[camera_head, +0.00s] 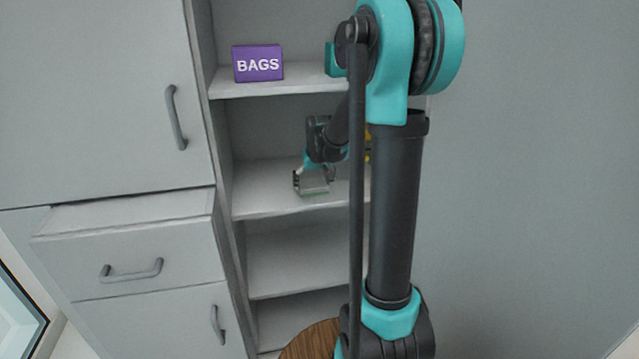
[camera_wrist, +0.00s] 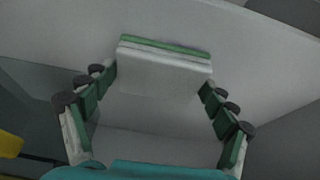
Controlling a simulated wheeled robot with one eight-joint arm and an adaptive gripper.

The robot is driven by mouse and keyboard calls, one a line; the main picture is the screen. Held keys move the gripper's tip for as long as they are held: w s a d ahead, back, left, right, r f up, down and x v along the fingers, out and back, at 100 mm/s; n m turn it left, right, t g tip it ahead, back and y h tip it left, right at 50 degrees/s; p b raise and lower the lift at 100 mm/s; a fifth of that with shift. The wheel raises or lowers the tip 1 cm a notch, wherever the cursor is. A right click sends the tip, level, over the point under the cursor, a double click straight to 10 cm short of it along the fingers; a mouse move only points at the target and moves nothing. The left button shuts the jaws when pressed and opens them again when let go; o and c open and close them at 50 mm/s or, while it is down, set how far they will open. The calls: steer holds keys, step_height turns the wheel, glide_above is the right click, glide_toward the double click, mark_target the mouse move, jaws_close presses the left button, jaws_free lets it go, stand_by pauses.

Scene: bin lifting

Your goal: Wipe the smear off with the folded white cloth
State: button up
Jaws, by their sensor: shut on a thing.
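My gripper (camera_head: 314,178) is in front of the open shelves, low over the middle shelf board (camera_head: 262,188). In the wrist view my gripper (camera_wrist: 158,82) has its green fingers on either side of the folded white cloth (camera_wrist: 165,65), shut on it. The cloth has a green stripe along its far edge. It also shows small in the head view (camera_head: 314,187), close to the board's front part. I cannot tell whether it touches the board. No smear can be made out; the cloth, gripper or arm may hide it.
A purple box marked BAGS (camera_head: 258,63) stands on the shelf above. A yellow thing (camera_head: 367,143), partly behind my arm, is on the middle shelf at right. Shelf walls bound the space at left. A round wooden top (camera_head: 310,343) is low in front.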

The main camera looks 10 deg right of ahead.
mark_target(321, 180)
steer(key=shift+a+f, duration=0.15)
steer(key=shift+a, duration=1.95)
steer(key=shift+w, duration=0.95)
steer(key=shift+d, duration=2.05)
steer(key=shift+d, duration=3.65)
steer(key=shift+a, duration=0.1)
steer(key=shift+s+a+f, duration=0.1)
steer(key=shift+a+f, duration=0.05)
steer(key=shift+a, duration=1.85)
steer(key=shift+c, duration=0.6)
steer(key=shift+a+r, duration=0.2)
steer(key=shift+a, duration=3.4)
